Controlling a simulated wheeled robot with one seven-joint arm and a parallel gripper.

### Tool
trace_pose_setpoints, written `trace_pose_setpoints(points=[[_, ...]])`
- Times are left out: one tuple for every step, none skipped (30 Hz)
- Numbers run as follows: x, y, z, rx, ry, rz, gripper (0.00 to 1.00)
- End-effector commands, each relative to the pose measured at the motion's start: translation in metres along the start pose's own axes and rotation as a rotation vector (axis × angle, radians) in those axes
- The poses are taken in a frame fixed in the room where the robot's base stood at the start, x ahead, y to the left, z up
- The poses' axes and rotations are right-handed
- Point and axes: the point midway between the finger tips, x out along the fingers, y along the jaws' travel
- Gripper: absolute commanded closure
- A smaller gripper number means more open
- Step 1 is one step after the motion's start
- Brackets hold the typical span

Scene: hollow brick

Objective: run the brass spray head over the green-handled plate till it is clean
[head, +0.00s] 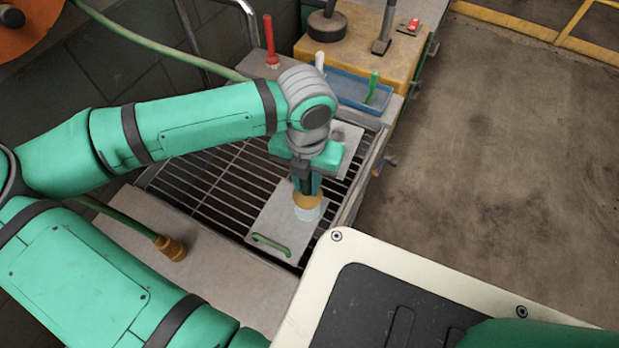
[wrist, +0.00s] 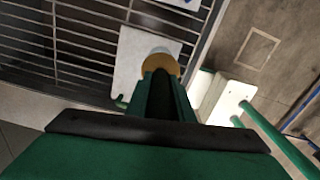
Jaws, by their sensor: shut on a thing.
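The green-handled plate (head: 274,217) is a flat grey sheet lying on the slatted grate, with its green handle (head: 271,245) at the near edge. My gripper (head: 306,187) points down over the plate's right part and is shut on the brass spray head (head: 307,201). A pale whitish patch, which looks like spray, shows between the head and the plate. In the wrist view the brass head (wrist: 160,66) sits at the fingertips, over the pale plate (wrist: 132,55). No clear dirt shows on the visible plate surface; the part under the head is hidden.
A second grey plate (head: 348,146) lies farther back on the grate (head: 213,187). A blue tray (head: 345,88) and a yellow-brown block (head: 360,48) with tools stand behind. A green hose with a brass end (head: 170,248) lies on the left ledge. Open floor (head: 490,150) is at right.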

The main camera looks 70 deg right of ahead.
Motion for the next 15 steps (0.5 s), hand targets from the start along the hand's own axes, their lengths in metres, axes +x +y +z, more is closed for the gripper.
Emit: trace_pose_setpoints(points=[[0.000,0.000,-0.001,0.000,-0.001,0.000,1.00],[0.000,0.000,-0.002,0.000,-0.001,0.000,1.00],[0.000,0.000,-0.003,0.001,-0.001,0.000,1.00],[0.000,0.000,-0.004,0.001,-0.001,0.000,1.00],[0.000,0.000,-0.005,0.001,-0.001,0.000,1.00],[0.000,0.001,-0.006,0.001,-0.001,0.000,1.00],[0.000,0.001,-0.007,0.002,-0.001,0.000,1.00],[0.000,0.001,-0.008,0.002,-0.001,0.000,1.00],[0.000,0.001,-0.009,0.001,-0.001,0.000,1.00],[0.000,0.001,-0.010,0.001,-0.001,0.000,1.00],[0.000,0.001,-0.011,0.001,-0.001,0.000,1.00],[0.000,0.001,-0.012,0.001,-0.001,0.000,1.00],[0.000,0.002,-0.013,0.001,-0.001,0.000,1.00],[0.000,0.002,-0.014,0.001,-0.001,0.000,1.00],[0.000,0.002,-0.015,0.002,-0.001,0.000,1.00]])
